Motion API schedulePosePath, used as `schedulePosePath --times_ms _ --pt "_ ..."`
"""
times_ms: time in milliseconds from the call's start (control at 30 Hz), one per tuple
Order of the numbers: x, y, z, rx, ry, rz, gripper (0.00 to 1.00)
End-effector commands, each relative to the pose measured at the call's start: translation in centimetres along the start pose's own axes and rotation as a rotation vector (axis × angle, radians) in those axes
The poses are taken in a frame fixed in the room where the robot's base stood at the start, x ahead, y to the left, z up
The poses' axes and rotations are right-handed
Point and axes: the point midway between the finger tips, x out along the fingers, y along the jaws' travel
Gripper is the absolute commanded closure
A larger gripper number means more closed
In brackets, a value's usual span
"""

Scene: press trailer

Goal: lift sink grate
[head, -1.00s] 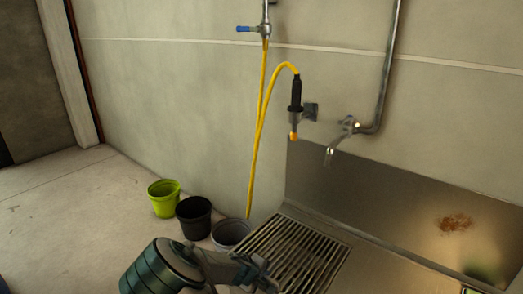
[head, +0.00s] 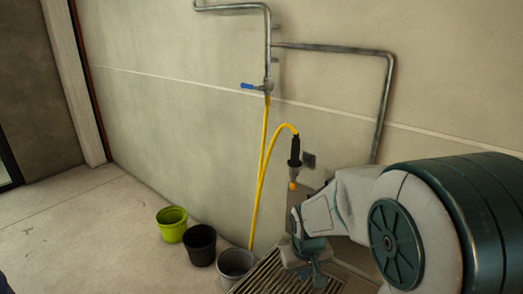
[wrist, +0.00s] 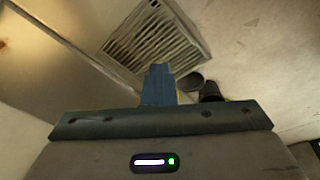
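The sink grate (head: 262,276) is a dark slatted metal panel at the left end of the metal sink, low in the head view and partly hidden by my gripper and arm. In the wrist view the grate (wrist: 158,38) lies beyond the fingers, slats in full view at the top. My gripper (head: 318,278) hangs over the grate's right part in the head view. In the wrist view my gripper's fingers (wrist: 158,72) stand together in the middle, with nothing seen between them. They appear apart from the grate.
A grey bucket (head: 235,264), a black bucket (head: 200,245) and a green bucket (head: 172,224) stand on the floor left of the sink. A yellow hose (head: 257,190) with a nozzle hangs on the wall behind. The floor at the left is clear.

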Motion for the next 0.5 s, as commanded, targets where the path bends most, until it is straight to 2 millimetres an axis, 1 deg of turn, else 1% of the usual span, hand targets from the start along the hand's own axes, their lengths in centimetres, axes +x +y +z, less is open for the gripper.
schedulePosePath --times_ms 33,67,100,167,200,267,300,400,500 --pt "-3.9 0.6 0.6 0.031 0.013 -0.015 1.0" --pt "-5.3 0.9 1.1 0.046 0.017 -0.022 1.0" --pt "-7.2 1.1 1.8 0.065 0.02 -0.03 1.0" --pt "-9.9 1.6 2.8 0.094 0.027 -0.039 1.0" --pt "-11.7 1.8 3.5 0.113 0.034 -0.043 1.0" --pt "-14.2 2.1 4.7 0.139 0.041 -0.048 1.0" --pt "-15.9 2.3 5.5 0.155 0.047 -0.048 1.0" --pt "-19.4 2.6 7.5 0.196 0.056 -0.045 1.0" --pt "-21.9 2.8 9.1 0.227 0.065 -0.036 1.0"
